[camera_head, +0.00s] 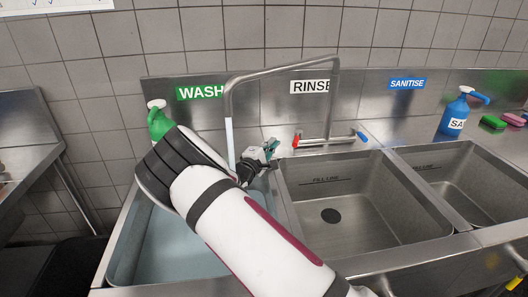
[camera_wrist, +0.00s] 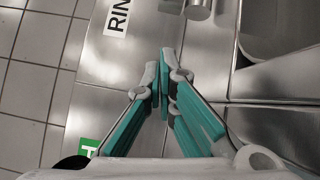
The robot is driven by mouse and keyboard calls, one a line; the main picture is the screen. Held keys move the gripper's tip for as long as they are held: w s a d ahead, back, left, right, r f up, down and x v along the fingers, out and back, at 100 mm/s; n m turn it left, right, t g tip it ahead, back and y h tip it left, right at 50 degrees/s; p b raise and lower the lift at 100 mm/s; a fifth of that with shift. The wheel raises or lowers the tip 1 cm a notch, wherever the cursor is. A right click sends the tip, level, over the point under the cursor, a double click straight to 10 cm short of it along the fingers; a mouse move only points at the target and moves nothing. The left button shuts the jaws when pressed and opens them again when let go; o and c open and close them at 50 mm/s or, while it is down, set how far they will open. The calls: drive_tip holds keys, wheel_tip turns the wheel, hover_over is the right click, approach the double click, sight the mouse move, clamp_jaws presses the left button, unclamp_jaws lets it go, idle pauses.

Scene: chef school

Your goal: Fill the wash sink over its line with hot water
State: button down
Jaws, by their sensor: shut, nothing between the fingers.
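The wash sink (camera_head: 117,262) is the left basin under the green WASH sign, and bluish water (camera_head: 165,250) stands in it. My arm hides much of this basin, and I cannot see its fill line. The metal tap (camera_head: 283,70) has its spout swung over the wash sink, and a pale stream of water (camera_head: 229,140) falls from it. The red handle (camera_head: 296,140) is at the left of the tap base and the blue handle (camera_head: 362,137) at the right. My gripper (camera_head: 272,147) is shut and empty, just left of the red handle; its closed fingertips also show in the wrist view (camera_wrist: 159,58).
The rinse sink (camera_head: 365,215) in the middle looks empty, with a dark drain and a fill line mark. The sanitise sink (camera_head: 470,180) is at the right. A green bottle (camera_head: 158,122) stands behind the wash sink; a blue spray bottle (camera_head: 455,115) and sponges (camera_head: 493,121) are back right.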

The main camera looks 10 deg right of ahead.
sight(294, 144)
drive_tip(key=shift+s+d+r+p, duration=0.25)
drive_tip(key=shift+s+d+p, duration=0.1)
drive_tip(key=shift+d, duration=0.25)
drive_tip(key=shift+s+d+r+p, duration=0.2)
drive_tip(key=shift+s+d, duration=0.15)
drive_tip(key=shift+d, duration=0.2)
drive_tip(key=shift+s+d, duration=0.15)
drive_tip(key=shift+d, duration=0.5)
drive_tip(key=shift+s+d+n+t+y+p, duration=0.55)
drive_tip(key=shift+s+d+n+y+p, duration=0.1)
drive_tip(key=shift+d+y+p, duration=0.2)
drive_tip(key=shift+s+d+n+t+y+p, duration=0.55)
drive_tip(key=shift+s+d+n+y+p, duration=0.15)
drive_tip(key=shift+y, duration=0.25)
